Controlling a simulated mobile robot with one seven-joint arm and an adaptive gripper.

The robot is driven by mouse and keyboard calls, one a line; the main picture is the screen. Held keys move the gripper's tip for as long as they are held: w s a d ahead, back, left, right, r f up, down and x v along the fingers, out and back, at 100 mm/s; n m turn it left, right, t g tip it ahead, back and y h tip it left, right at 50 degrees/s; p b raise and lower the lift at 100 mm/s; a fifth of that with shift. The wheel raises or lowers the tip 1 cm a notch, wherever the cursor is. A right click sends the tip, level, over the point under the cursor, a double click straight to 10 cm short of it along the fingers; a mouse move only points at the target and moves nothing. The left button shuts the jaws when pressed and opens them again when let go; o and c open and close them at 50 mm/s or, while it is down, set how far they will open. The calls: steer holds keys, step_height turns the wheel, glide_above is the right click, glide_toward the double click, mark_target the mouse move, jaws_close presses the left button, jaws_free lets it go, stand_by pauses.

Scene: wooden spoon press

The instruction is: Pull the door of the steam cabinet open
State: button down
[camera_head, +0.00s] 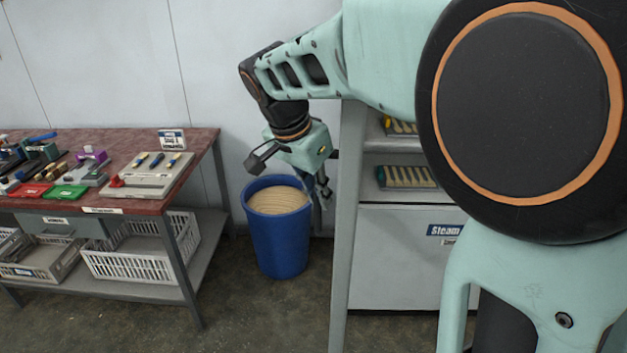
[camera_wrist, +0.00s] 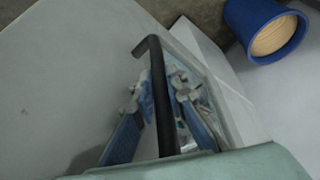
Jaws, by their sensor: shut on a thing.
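The steam cabinet (camera_head: 400,285) stands right of centre in the head view, with a "Steam" label on its white lower front. Its upper front shows shelves behind, partly hidden by my arm. A tall narrow grey panel (camera_head: 343,230) runs down its left side; I cannot tell whether it is the door seen edge-on. My gripper (camera_head: 319,190) is just left of this panel. In the wrist view, a black bar handle (camera_wrist: 157,70) runs between the blue-padded fingers of my gripper (camera_wrist: 155,98), which is shut on it. The pale door face (camera_wrist: 60,85) fills the left.
A blue bin (camera_head: 276,235) with beige contents stands on the floor just left of and below my gripper. A red-topped workbench (camera_head: 125,200) with tools and white baskets is at left. Spoons lie on a cabinet shelf (camera_head: 405,178). Open floor lies in front.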

steer(key=c, duration=1.9)
jaws_free()
steer(key=shift+c, duration=0.2)
steer(key=v, duration=1.2)
steer(key=shift+r, duration=0.15)
